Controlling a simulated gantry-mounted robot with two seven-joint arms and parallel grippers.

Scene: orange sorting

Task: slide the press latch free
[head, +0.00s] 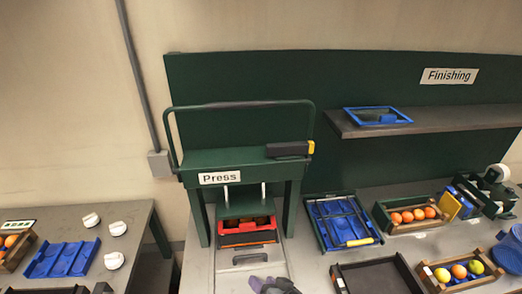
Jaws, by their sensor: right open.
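The green press (232,162) with the "Press" label stands in the middle on the grey bench. A black block with a yellow end, which looks like the press latch (288,149), lies along the right of its top beam. The yellow end is at the beam's right end. My right gripper (273,286) is at the bottom edge, low in front of the press and well apart from the latch. It is open, only partly in frame, and I see nothing in it. My left gripper does not show clearly.
A red tray (247,226) sits under the press between its legs. A green-framed blue tray (327,236), an empty dark tray (345,281) and crates of fruit (413,226) stand to the right. A tubular handle (240,104) arches over the press. Open air lies before the latch.

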